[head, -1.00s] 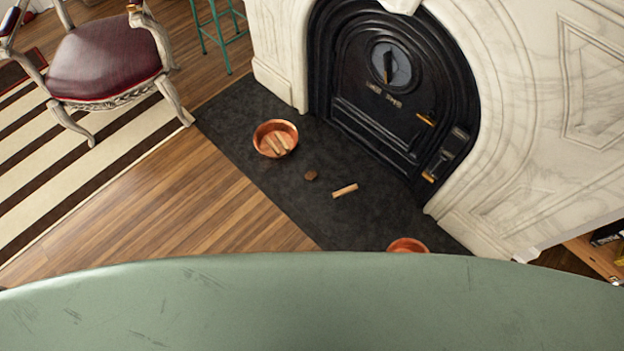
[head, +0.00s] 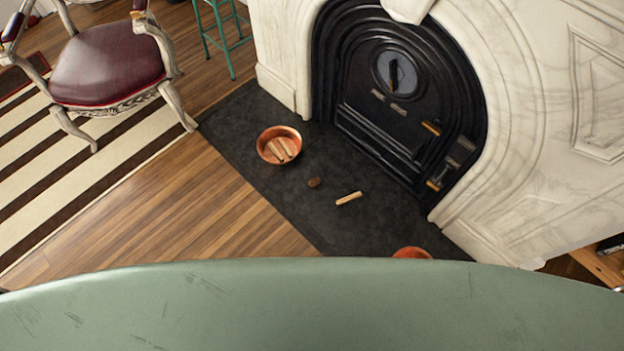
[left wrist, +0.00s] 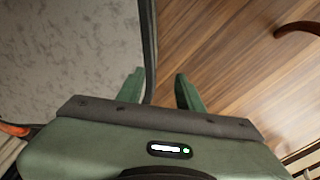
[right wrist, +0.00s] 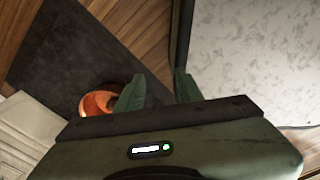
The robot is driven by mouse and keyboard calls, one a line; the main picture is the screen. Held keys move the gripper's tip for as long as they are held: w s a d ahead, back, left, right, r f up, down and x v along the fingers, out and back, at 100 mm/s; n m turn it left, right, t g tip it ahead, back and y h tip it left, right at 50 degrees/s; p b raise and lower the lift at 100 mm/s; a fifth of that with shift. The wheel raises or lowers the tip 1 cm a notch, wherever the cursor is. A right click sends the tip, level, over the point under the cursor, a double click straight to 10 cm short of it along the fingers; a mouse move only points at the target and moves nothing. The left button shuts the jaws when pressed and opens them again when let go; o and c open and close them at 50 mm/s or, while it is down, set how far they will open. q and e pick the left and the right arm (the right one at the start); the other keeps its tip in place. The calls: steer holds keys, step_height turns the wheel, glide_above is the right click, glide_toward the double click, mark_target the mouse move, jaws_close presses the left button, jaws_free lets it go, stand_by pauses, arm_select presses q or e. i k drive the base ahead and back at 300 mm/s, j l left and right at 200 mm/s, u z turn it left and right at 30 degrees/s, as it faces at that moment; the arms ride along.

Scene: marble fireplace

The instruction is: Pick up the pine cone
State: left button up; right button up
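A small brown pine cone (head: 314,183) lies on the dark hearth slab (head: 345,225) in the head view, between a copper bowl and a loose wooden stick. Neither gripper shows in the head view. In the left wrist view my left gripper (left wrist: 160,90) is open and empty above the wood floor. In the right wrist view my right gripper (right wrist: 160,88) is open and empty, with a copper bowl (right wrist: 98,103) beyond its left finger. The pine cone does not show in either wrist view.
A copper bowl (head: 279,133) with several sticks stands left of the pine cone. A loose stick (head: 349,198) lies to its right. Another copper bowl (head: 411,252) is partly hidden by my green body. The black fireplace (head: 400,90) stands behind; a chair (head: 107,60) stands at left.

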mark_target(313, 182)
steer(key=i+j+z, duration=0.2)
steer(key=i+j, duration=0.35)
steer(key=i+j+z, duration=0.2)
steer(key=i+j, duration=0.3)
steer(key=j, duration=0.2)
